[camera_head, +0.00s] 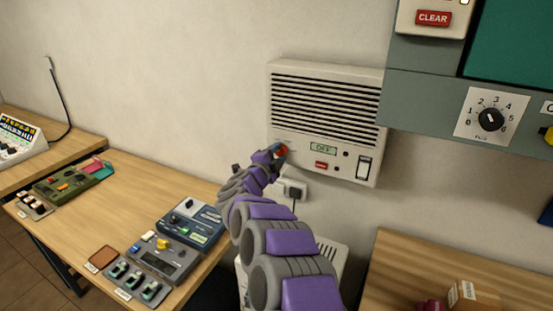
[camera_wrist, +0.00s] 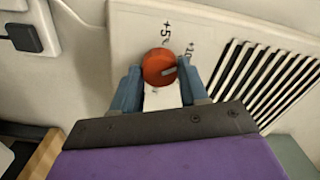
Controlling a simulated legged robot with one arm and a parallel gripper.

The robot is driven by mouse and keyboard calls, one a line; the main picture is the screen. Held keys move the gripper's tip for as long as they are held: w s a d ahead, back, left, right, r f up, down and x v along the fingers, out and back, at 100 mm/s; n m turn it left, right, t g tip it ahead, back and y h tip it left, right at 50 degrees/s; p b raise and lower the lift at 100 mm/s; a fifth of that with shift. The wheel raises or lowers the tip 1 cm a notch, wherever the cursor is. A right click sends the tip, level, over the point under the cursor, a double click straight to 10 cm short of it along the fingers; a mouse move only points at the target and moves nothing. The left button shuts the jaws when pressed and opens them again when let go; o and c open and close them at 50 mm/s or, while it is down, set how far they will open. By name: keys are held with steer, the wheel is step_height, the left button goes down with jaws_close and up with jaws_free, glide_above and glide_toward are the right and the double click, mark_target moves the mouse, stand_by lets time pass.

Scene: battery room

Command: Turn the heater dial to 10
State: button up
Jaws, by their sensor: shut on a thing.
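The white wall heater (camera_head: 325,168) has a display (camera_head: 323,149) reading "OFF". Its orange-red dial (camera_wrist: 160,67) is at the heater's lower left, with "+5" and "+10" printed beside it in the wrist view. A pale mark on the dial points right in that view; whether it lines up exactly with "+10" I cannot tell. My gripper (camera_wrist: 162,88) is shut on the dial, one blue finger on each side. In the head view my gripper (camera_head: 279,150) hides much of the dial (camera_head: 283,148).
A rocker switch (camera_head: 364,167) and a small red button (camera_head: 321,165) are on the heater. A wall plug (camera_head: 294,189) sits just below it. A grey panel with a numbered black knob (camera_head: 490,119) is at right. A wooden bench (camera_head: 125,205) with several devices is at left.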

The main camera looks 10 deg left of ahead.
steer(key=shift+f+m, duration=0.25)
steer(key=shift+m, duration=0.05)
steer(key=o, duration=1.1)
steer(key=shift+r, duration=0.15)
steer(key=shift+c, duration=0.2)
steer(key=shift+s, duration=0.1)
steer(key=p+v, duration=0.2)
steer(key=v, duration=1.5)
steer(key=shift+p, duration=0.35)
steer(key=shift+a, duration=0.15)
